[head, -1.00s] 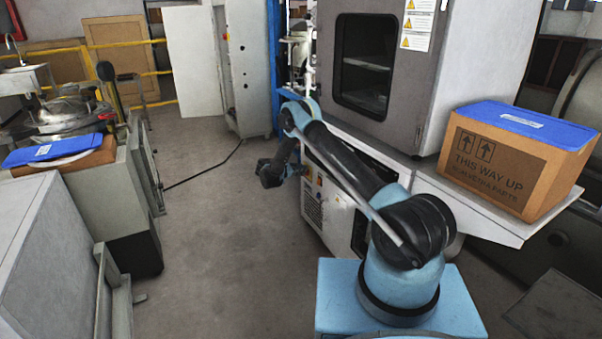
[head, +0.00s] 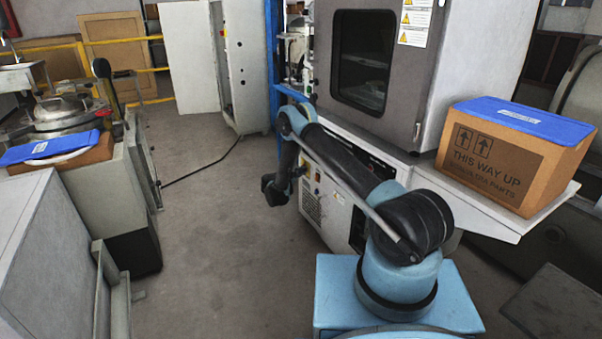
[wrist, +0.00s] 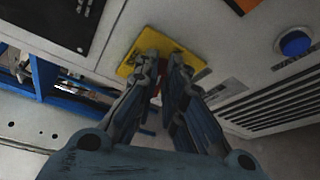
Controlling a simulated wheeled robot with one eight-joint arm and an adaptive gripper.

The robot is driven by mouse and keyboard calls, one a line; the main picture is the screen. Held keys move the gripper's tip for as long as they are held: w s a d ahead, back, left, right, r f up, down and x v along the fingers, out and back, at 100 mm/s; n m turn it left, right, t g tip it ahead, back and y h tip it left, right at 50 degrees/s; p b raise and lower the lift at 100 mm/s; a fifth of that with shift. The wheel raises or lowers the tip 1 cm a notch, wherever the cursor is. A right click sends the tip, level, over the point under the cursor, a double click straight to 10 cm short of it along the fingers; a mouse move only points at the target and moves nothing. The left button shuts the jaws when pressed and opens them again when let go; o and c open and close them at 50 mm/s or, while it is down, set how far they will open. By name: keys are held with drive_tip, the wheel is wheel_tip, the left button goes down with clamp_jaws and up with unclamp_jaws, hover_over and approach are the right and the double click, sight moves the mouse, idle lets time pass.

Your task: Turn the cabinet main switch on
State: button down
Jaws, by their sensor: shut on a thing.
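The cabinet main switch (wrist: 148,43) shows in the wrist view as a yellow plate on the pale cabinet front, with a little red between my fingertips. My gripper (wrist: 165,75) is at the plate, its two fingers on either side of the red handle and shut on it. The fingers hide most of the handle, so its turn angle cannot be told. In the head view my gripper is at the left side of the cabinet's lower front (head: 325,203), where my own arm hides much of the detail.
A blue round button (wrist: 295,43) and a vent grille (wrist: 275,105) lie right of the switch. A shelf with a cardboard box (head: 510,160) juts out at right. A cable (head: 205,170) lies on the floor.

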drive_tip(key=shift+d+f+m+t, duration=0.1)
drive_tip(key=shift+f+m+t, duration=0.15)
drive_tip(key=shift+m, duration=0.25)
drive_tip(key=shift+s, duration=0.1)
drive_tip(key=c, duration=1.7)
unclamp_jaws()
drive_tip(key=v, duration=1.1)
drive_tip(key=shift+s+a+f, duration=0.1)
drive_tip(key=shift+s+a, duration=0.2)
